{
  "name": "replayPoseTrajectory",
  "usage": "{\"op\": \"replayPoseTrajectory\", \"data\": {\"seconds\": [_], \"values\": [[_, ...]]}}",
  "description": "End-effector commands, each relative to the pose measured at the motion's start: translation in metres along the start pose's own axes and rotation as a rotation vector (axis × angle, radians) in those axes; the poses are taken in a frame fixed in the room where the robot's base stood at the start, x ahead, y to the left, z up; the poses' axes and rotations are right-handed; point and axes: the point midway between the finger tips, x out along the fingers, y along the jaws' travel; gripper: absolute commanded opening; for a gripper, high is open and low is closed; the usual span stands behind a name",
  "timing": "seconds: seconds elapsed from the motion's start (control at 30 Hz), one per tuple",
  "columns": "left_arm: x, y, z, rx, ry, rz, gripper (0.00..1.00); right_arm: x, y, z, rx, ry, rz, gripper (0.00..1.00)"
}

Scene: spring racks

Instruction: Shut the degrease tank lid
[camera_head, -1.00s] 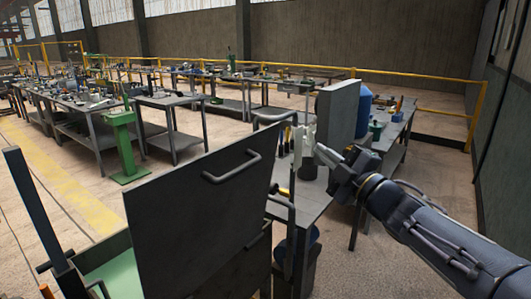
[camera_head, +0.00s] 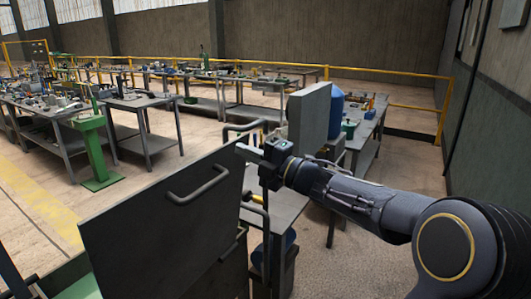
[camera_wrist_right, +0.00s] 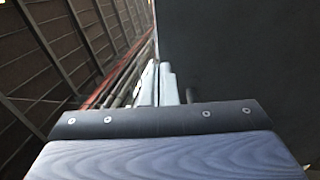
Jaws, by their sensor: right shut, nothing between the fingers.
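The degrease tank lid (camera_head: 140,235) is a large dark grey panel standing raised and open, low in the head view, with a bar handle (camera_head: 205,188) on the face toward me. Part of the green tank (camera_head: 75,285) shows at bottom left, mostly cut off or hidden by the lid. My right gripper (camera_head: 242,149) is shut and empty at the lid's upper right corner, fingers pointing left; I cannot tell whether it touches. In the right wrist view, its closed fingers (camera_wrist_right: 158,84) show beside a dark flat surface (camera_wrist_right: 245,60), probably the lid. My left gripper is not in view.
A grey bench (camera_head: 285,205) with an upright grey slab (camera_head: 308,118) and a blue drum (camera_head: 336,112) stands right of the lid. A green pedestal (camera_head: 97,155) and cluttered tables stand behind. A yellow railing (camera_head: 390,104) runs along the back.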

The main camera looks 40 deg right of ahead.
Motion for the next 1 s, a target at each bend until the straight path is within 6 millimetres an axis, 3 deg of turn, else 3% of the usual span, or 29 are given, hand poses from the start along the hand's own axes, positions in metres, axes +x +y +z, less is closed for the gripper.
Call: {"op": "replayPoseTrajectory", "data": {"seconds": [0.2, 0.73, 0.87, 1.0], "values": [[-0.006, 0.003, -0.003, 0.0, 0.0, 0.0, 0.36, 0.018, 0.001, 0.0, 0.0, 0.001, 0.0, 0.0], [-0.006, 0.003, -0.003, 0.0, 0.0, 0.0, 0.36, 0.026, 0.001, 0.0, 0.0, 0.0, 0.001, 0.0], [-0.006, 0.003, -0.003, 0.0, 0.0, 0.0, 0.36, 0.045, 0.002, -0.001, 0.0, 0.004, 0.002, 0.0], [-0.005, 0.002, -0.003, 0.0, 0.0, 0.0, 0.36, 0.079, 0.001, -0.003, 0.001, 0.005, 0.002, 0.0]]}}
